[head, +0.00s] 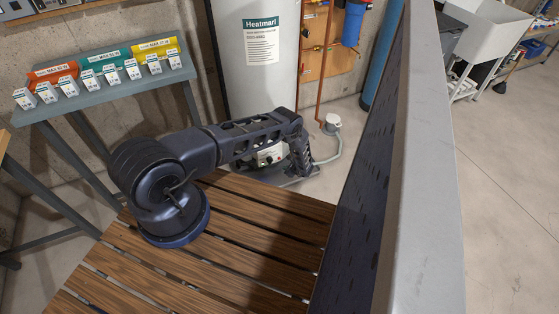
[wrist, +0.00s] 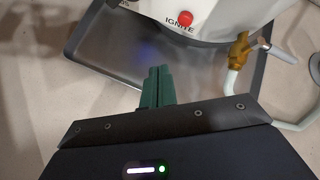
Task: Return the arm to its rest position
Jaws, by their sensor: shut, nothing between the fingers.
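My gripper (wrist: 158,72) shows in the wrist view as two green fingers, closed together with nothing between them. It points toward the base of a white water heater (wrist: 222,12) with a red IGNITE button (wrist: 186,19). A grey drip tray (wrist: 105,60) lies beneath the heater, beyond the fingertips. In the head view my arm stretches over the slatted wooden deck toward the heater (head: 255,60). The fingers are hidden there behind the arm links.
A brass valve (wrist: 240,50) with a pale pipe stands right of the fingers. A bench (head: 100,97) with tagged colour racks is at the left. A tall grey-edged panel (head: 425,180) borders the right. Open concrete floor (head: 510,210) lies beyond it.

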